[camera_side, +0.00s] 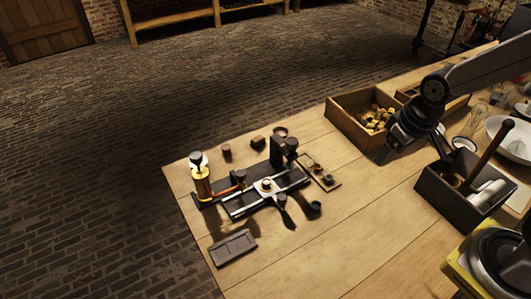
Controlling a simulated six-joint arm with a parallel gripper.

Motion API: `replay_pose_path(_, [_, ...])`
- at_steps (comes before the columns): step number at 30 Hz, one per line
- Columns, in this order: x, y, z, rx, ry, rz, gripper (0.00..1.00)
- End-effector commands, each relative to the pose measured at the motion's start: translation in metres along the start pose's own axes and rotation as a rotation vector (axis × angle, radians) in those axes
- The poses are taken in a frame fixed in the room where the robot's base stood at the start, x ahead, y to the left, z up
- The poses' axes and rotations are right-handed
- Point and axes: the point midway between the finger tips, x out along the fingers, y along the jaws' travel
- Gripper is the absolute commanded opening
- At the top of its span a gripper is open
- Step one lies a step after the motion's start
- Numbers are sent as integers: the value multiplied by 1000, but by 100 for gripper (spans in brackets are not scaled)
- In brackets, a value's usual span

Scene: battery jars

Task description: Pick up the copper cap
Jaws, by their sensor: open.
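I cannot single out the copper cap for certain at this size. Either one's identity is unclear. My gripper (384,154) is open, with its jaws pointing down, over the table just right of the wooden box. It is well to the right of the apparatus and apart from it. The space between its jaws is hard to see, and I see nothing held.
A brass cylinder (202,184) stands at the apparatus's left end. Small dark pieces (258,142) lie behind it, and a dark slotted tray (233,248) lies in front. A wooden box (345,122) of corks and a black tool caddy (462,196) flank my gripper. The table's front middle (350,230) is clear.

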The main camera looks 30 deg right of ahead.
Motion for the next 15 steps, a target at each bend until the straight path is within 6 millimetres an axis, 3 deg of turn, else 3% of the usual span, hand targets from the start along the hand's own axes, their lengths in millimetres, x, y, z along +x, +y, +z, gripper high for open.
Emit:
replay_pose_path(6, [-19,0,-6,5,3,0,78])
replay_pose_path(15, [-19,-6,-27,146,-17,-3,78])
